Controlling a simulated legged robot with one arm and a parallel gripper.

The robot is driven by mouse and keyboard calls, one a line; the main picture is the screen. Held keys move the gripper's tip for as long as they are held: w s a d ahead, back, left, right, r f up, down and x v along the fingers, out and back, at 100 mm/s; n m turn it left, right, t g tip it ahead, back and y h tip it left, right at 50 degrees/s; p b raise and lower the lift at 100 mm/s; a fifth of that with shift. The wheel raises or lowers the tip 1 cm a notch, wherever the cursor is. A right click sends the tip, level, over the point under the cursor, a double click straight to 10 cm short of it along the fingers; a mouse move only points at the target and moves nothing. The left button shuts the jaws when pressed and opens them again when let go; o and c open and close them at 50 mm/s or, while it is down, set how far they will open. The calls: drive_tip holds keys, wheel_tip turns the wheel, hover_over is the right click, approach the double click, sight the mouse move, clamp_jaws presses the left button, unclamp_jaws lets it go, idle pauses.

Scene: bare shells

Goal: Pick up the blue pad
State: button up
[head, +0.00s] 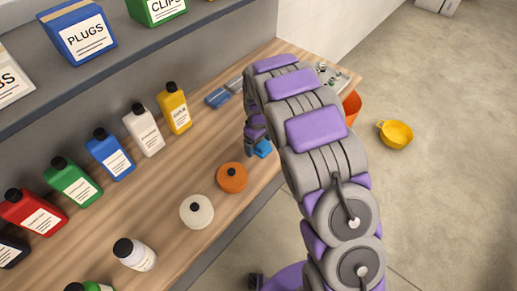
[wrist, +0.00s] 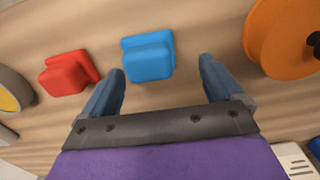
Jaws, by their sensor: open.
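The blue pad (wrist: 148,56) lies on the wooden bench, a small block with a stepped shape. In the wrist view it is just ahead of my open fingers, nearer the left fingertip. My gripper (wrist: 162,68) is open with nothing between its fingers. In the head view, the blue pad (head: 263,149) shows partly beside my gripper at the bench's front edge. My arm and gripper hide much of that spot, so the height of the fingers over the bench is hard to tell.
A red pad (wrist: 67,73) lies left of the blue one. An orange round object (head: 232,177) sits close on the other side, also in the wrist view (wrist: 283,40). A white round one (head: 197,211) is nearby. Several bottles stand along the back, below a shelf (head: 130,50).

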sight(266, 144)
drive_tip(key=shift+d+f, duration=1.05)
drive_tip(key=shift+d, duration=0.1)
drive_tip(key=shift+d+r, duration=0.1)
drive_tip(key=shift+d, duration=0.15)
drive_tip(key=shift+a, duration=0.2)
drive_tip(key=shift+c, duration=1.1)
drive_tip(key=shift+a, duration=0.9)
drive_tip(key=c, duration=0.4)
drive_tip(key=shift+d, duration=0.25)
drive_tip(key=c, duration=0.3)
drive_tip(key=shift+d, duration=0.7)
drive_tip(key=c, duration=0.3)
drive_tip(key=shift+a+r, duration=0.25)
drive_tip(key=shift+a, duration=0.25)
drive_tip(key=shift+s+a+r+p, duration=0.1)
drive_tip(key=shift+s+r+p, duration=0.1)
drive_tip(key=shift+r, duration=0.55)
drive_tip(key=shift+s+r+p, duration=0.1)
drive_tip(key=shift+r+p, duration=0.05)
drive_tip(key=shift+r, duration=0.6)
drive_tip(key=s, duration=0.5)
drive_tip(key=s+r+p, duration=0.1)
drive_tip(key=s, duration=0.9)
drive_tip(key=shift+s+a+r, duration=0.1)
drive_tip(key=shift+s+r, duration=0.05)
drive_tip(key=shift+r, duration=0.05)
drive_tip(key=shift+a, duration=0.2)
